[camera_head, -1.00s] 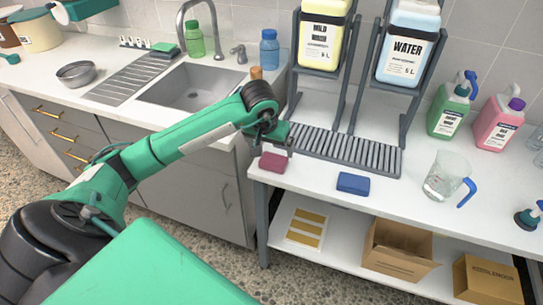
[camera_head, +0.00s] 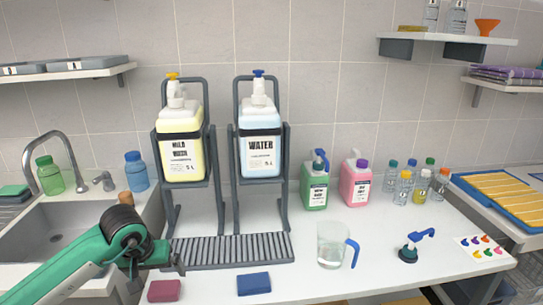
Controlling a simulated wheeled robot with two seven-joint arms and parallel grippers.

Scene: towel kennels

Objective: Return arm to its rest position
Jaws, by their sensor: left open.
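My left arm comes in from the lower left. Its gripper (camera_head: 177,263) is open and empty, near the front left corner of the grey slatted drip tray (camera_head: 235,250). It shows just above a maroon sponge (camera_head: 164,291) in the picture, apart from it as far as I can tell. The fingers are small and seen from the side. A blue sponge (camera_head: 254,284) lies to the right on the white counter. My right gripper is not in view.
A clear jug (camera_head: 331,245), a blue-handled pump top (camera_head: 410,250), green and pink jugs and small bottles stand right. The sink (camera_head: 50,235) is left. Counter between jug and pump is clear.

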